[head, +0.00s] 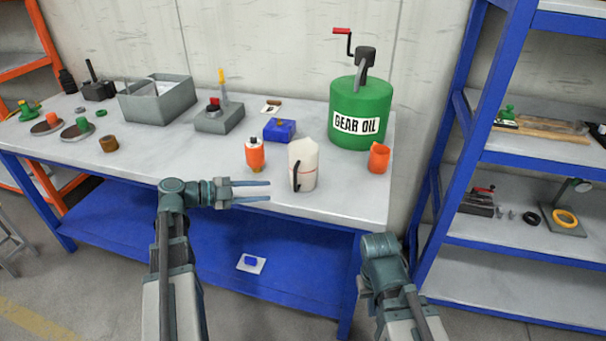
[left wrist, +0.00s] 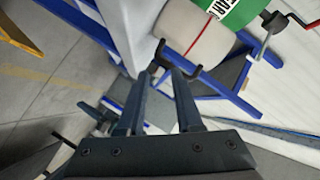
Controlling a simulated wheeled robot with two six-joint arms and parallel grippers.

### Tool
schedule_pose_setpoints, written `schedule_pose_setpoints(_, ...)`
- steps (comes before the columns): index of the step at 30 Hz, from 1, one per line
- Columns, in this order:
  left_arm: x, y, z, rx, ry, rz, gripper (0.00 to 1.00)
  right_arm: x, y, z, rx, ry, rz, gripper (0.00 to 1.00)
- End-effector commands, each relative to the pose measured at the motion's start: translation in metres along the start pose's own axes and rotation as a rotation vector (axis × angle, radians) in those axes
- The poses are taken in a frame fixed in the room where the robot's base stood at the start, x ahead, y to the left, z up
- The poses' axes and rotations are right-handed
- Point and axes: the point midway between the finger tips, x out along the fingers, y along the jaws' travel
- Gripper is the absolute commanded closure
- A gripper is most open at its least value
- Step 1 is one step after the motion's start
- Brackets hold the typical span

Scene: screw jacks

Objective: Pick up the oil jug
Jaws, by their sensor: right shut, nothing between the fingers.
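The oil jug (head: 304,160) is a white jug with a thin red line and a black handle (head: 296,176), standing upright near the front edge of the workbench. In the left wrist view the jug (left wrist: 197,35) is beyond my fingers, its black handle (left wrist: 172,66) towards me, just past the fingertips. My left gripper (head: 270,191) is open and empty, a short way left of the handle in the head view. Its two fingers (left wrist: 160,80) show apart in the left wrist view. My right arm shows low at the right, but its fingers are hidden.
An orange bottle (head: 255,156) stands close left of the jug. An orange cup (head: 378,159) and a green gear oil drum (head: 357,105) stand right and behind. A blue box (head: 280,130) is behind. A blue shelf rack (head: 475,145) stands right of the bench.

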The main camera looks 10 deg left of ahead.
Motion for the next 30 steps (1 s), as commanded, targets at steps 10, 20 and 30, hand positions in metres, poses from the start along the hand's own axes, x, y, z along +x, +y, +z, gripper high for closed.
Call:
schedule_pose_setpoints(10, 0.038, 0.001, 0.001, 0.0, -0.001, 0.001, 0.65, 0.009, -0.001, -0.001, 0.0, 0.0, 0.0, 1.0)
schedule_pose_setpoints(20, 0.051, 0.002, 0.002, 0.0, 0.001, 0.002, 0.65, 0.015, -0.001, -0.001, 0.0, 0.0, 0.0, 1.0)
schedule_pose_setpoints(30, 0.091, 0.002, 0.004, -0.001, -0.001, 0.001, 0.65, 0.025, -0.002, -0.001, 0.0, 0.0, 0.0, 1.0)
